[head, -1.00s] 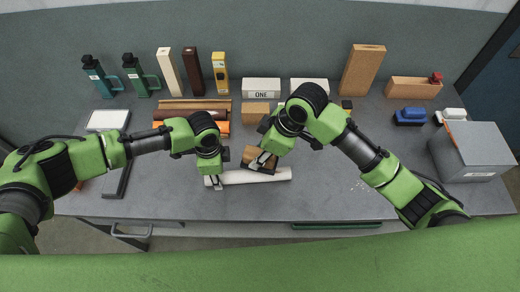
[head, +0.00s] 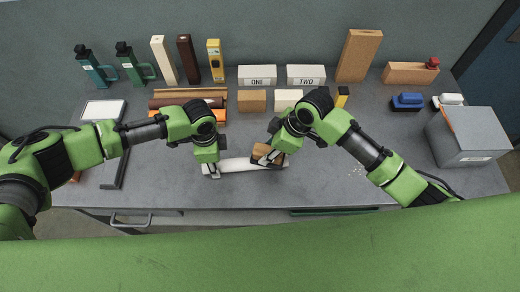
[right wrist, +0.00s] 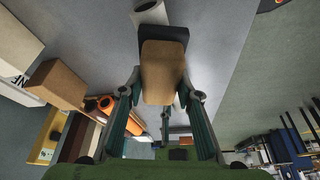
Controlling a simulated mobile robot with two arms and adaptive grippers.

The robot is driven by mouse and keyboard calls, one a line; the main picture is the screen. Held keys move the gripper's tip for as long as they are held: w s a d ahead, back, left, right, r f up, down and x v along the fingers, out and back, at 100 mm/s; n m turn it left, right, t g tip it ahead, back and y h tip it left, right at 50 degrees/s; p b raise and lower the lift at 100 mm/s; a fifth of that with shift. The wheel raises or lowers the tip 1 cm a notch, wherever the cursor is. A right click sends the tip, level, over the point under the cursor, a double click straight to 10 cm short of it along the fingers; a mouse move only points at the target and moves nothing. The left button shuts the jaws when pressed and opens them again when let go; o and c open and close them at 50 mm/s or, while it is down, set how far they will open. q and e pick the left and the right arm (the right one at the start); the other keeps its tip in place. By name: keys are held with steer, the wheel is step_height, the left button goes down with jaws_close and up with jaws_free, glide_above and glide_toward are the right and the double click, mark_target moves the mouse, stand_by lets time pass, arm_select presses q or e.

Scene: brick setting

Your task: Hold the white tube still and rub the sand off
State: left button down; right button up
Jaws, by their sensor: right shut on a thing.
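The white tube (head: 236,165) lies crosswise near the front middle of the table. My left gripper (head: 211,173) is at the tube's left end, fingers pointing down; whether they are closed on it is hard to see. My right gripper (head: 268,158) is shut on a brown block with a dark face (head: 264,150), which is over the right part of the tube. In the right wrist view the block (right wrist: 162,72) sits between both fingers, with an end of the tube (right wrist: 150,12) just beyond it. Contact between block and tube cannot be made out. No sand on the tube can be made out.
Pale specks (head: 357,169) lie on the table right of the tube. Behind are boxes marked ONE (head: 257,76) and TWO (head: 306,76) and smaller blocks. A grey bin (head: 468,140) stands at the right, a frame (head: 104,110) at the left. The front strip is clear.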

mark_target(257, 152)
steer(key=shift+d, duration=2.1)
steer(key=shift+a, duration=3.85)
steer(key=shift+r, duration=4.1)
arm_select(q)
steer(key=c, duration=1.5)
jaws_free()
steer(key=shift+o, duration=0.2)
step_height(257, 152, up, 12)
